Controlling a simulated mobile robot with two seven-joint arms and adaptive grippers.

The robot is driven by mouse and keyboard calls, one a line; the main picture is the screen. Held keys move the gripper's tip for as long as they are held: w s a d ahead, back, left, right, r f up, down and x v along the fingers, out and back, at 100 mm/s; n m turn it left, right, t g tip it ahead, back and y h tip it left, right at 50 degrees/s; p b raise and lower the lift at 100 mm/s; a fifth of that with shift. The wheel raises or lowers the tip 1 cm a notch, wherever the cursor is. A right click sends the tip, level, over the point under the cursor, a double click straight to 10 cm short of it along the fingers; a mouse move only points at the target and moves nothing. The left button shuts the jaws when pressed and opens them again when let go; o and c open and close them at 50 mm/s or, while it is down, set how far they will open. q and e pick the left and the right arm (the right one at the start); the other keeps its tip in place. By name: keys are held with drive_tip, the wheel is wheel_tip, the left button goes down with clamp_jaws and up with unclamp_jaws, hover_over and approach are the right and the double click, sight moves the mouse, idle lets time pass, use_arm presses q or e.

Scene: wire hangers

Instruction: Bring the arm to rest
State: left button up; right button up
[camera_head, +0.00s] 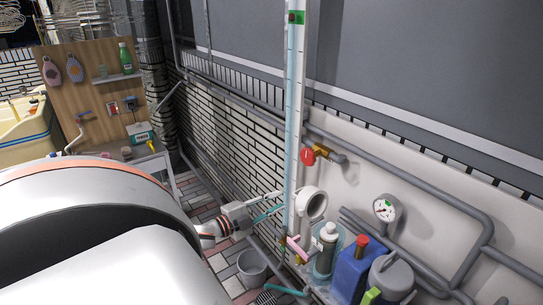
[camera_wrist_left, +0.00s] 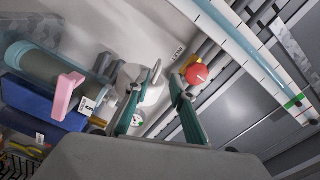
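My left arm comes in from the left of the head view. Its gripper (camera_head: 279,201) points right, in front of the tiled wall and close to the tall white post with a blue tube. I cannot tell whether the fingertips touch the post. In the left wrist view the two teal fingers of the left gripper (camera_wrist_left: 156,92) stand apart, with nothing held between them. A white object and a small dial show behind and between them. My right gripper is in neither view.
The white post (camera_head: 299,75) stands beside a red valve knob (camera_head: 308,156) and a gauge (camera_head: 384,209) on pipes. Below are a grey-green bottle (camera_head: 325,250), a blue container (camera_head: 352,272) and a grey can (camera_head: 391,277). A bucket (camera_head: 252,268) is on the floor.

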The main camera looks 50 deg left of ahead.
use_arm(q)
drive_tip(key=shift+s, duration=0.6)
drive_tip(key=s+d+f+n+g+y, duration=0.45)
drive_tip(key=d+f, duration=0.25)
drive_tip(key=d, duration=0.3)
drive_tip(key=s+d+n+g+y, duration=0.25)
drive_tip(key=s+d+g, duration=0.45)
drive_tip(key=s, duration=0.4)
drive_tip(key=w+d+f+n+t+h, duration=0.1)
drive_tip(key=d+f+t+h, duration=0.1)
drive_tip(key=d+f+h, duration=0.2)
drive_tip(key=d+f+n+t+h, duration=0.2)
drive_tip(key=d+f+h, duration=0.2)
drive_tip(key=d+f, duration=0.5)
drive_tip(key=d, duration=0.4)
drive_tip(key=shift+w+d, duration=0.2)
drive_tip(key=shift+w, duration=0.15)
